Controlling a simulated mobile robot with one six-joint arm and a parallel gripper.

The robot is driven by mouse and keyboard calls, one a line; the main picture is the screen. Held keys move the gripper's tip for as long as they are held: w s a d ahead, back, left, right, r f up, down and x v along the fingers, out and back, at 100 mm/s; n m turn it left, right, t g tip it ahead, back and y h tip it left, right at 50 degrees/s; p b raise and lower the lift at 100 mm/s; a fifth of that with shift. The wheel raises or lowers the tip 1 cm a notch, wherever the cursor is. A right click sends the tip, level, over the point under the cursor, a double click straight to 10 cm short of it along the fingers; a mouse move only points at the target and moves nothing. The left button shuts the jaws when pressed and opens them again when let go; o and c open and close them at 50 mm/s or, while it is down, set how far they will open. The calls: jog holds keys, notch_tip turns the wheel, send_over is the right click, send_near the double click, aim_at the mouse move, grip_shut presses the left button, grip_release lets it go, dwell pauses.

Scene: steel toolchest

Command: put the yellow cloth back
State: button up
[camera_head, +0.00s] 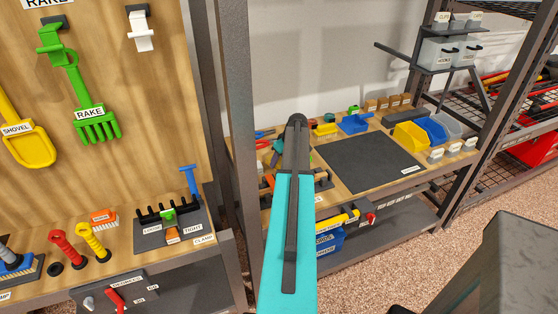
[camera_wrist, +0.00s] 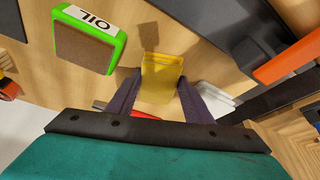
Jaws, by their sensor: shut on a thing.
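The yellow cloth (camera_wrist: 162,78) shows in the wrist view as a small folded, slightly see-through block. It sits between the two dark fingers of my gripper (camera_wrist: 160,88), which is shut on it. A shadow lies on the wood just beyond the cloth; I cannot tell whether its far edge touches the surface. In the head view my teal arm reaches over the wooden bench (camera_head: 380,192) and hides the gripper. A small yellow thing (camera_head: 325,129) shows just right of the arm's end there; I cannot tell whether it is the cloth.
A green-rimmed block labelled OIL (camera_wrist: 86,38) lies left of the cloth in the wrist view. An orange bar (camera_wrist: 288,58) is at right. In the head view a dark mat (camera_head: 368,161) lies bare on the bench. Yellow and blue bins (camera_head: 411,136) stand right of it.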

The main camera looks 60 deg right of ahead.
jog(key=o, duration=0.9)
jog(key=shift+o, duration=0.2)
jog(key=shift+r, duration=0.15)
jog(key=b+v, duration=0.1)
jog(key=v, duration=1.1)
jog(key=shift+b, duration=0.4)
